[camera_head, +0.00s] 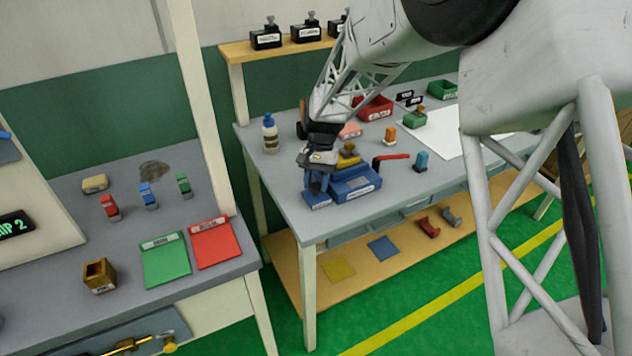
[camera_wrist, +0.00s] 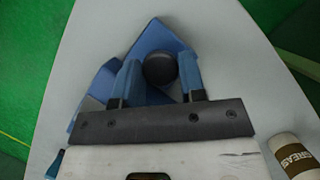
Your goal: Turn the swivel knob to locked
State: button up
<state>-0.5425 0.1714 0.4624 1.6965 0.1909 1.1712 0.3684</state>
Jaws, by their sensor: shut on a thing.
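The swivel knob (camera_wrist: 160,68) is a round black cap, seen from above in the wrist view. It stands on a blue fixture (camera_wrist: 158,35), which shows on the workbench in the head view (camera_head: 362,184). My gripper (camera_wrist: 160,80) has its two blue fingers on either side of the knob and is shut on it. No lock marking can be read.
A bottle (camera_head: 270,133) marked grease stands left of my gripper. A red-handled tool (camera_head: 391,158), a blue piece (camera_head: 421,162) and an orange piece (camera_head: 390,135) stand right of the fixture. Red (camera_head: 375,108) and green (camera_head: 416,118) bins are behind. The bench front edge is close.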

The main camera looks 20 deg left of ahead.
jog(key=shift+m, duration=0.5)
jog(key=o, duration=0.9)
jog(key=v, duration=0.8)
jog(key=shift+d, duration=0.2)
